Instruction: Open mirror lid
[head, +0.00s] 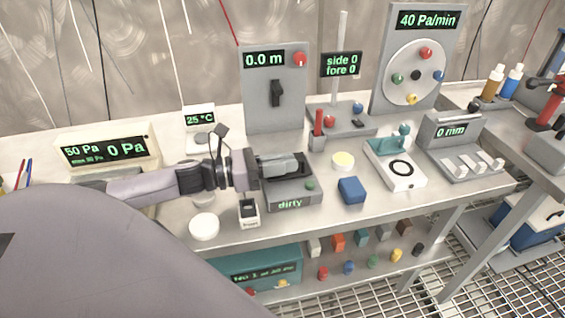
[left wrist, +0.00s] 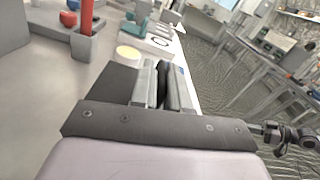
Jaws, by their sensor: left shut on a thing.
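The grey box with the green "dirty" readout (head: 290,203) stands near the front of the bench. It appears to be the mirror box; the mirror itself is hidden. My left gripper (head: 298,165) reaches in from the left over the top of this box. In the left wrist view my left gripper (left wrist: 163,85) has its two fingers close around a dark upright piece (left wrist: 164,88), which looks like the lid's handle. The dark grey lid (left wrist: 112,88) shows beside the fingers. How far the lid is raised cannot be told.
A blue block (head: 351,190) and a yellow-topped disc (head: 343,161) sit right of the box. A white-based device with a black ring (head: 401,172) stands further right. A small black-and-white item (head: 248,212) and white round lid (head: 204,227) are at the front left.

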